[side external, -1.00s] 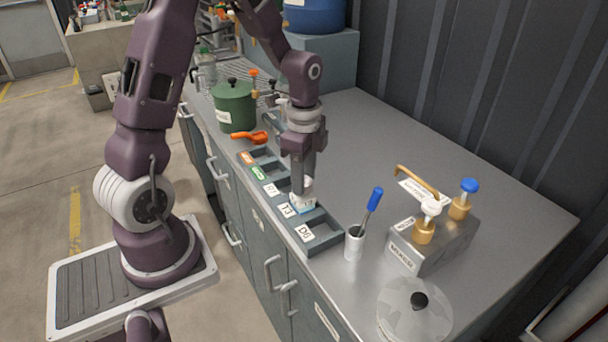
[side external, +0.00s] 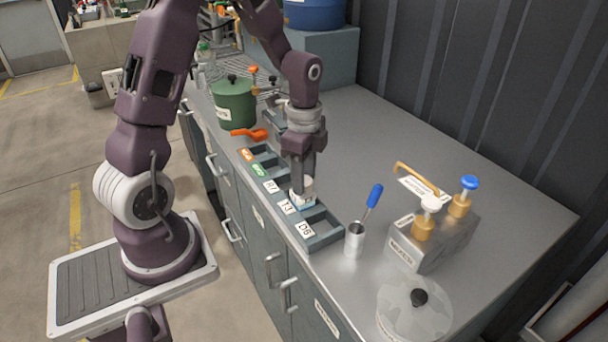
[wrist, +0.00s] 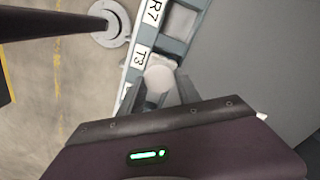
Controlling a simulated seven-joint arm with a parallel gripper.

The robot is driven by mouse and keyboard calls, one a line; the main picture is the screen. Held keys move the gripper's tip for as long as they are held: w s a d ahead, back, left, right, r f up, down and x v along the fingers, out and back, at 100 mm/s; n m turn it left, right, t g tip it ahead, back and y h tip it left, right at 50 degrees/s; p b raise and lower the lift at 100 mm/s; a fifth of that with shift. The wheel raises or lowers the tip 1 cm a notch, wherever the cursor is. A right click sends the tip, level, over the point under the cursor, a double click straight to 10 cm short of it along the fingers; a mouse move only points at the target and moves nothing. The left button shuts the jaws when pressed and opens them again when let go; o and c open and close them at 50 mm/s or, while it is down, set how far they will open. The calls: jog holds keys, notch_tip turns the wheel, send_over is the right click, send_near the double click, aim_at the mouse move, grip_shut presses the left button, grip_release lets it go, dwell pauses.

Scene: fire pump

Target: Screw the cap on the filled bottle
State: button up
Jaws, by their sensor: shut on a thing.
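My gripper (side external: 301,180) points down over the rack slot labelled T3 and is shut on the white cap (wrist: 160,79), whose round top shows between the fingers in the wrist view. A small white bottle with a bluish label (side external: 301,203) stands upright below the fingers, in the T3 slot of the grey rack (side external: 322,242). The fingers hide much of the cap and the bottle's upper part. I cannot tell how tightly cap and bottle meet, nor see the fill.
A metal cup with a blue-handled tool (side external: 355,240), a dispenser block with pumps (side external: 432,240) and a clear lidded jar (side external: 414,308) stand to the right. An orange scoop (side external: 250,133) and green pot (side external: 234,104) are behind.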

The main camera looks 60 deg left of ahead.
jog(key=shift+f, duration=0.25)
dwell(0.8)
jog(key=m, duration=0.4)
jog(key=shift+m, duration=0.3)
jog(key=m, duration=0.5)
jog(key=shift+s, duration=0.15)
jog(key=m, duration=0.4)
jog(key=m, duration=0.6)
jog(key=shift+s+f+m, duration=0.1)
jog(key=shift+m, duration=0.2)
jog(key=o, duration=1.7)
jog(key=shift+o, duration=0.2)
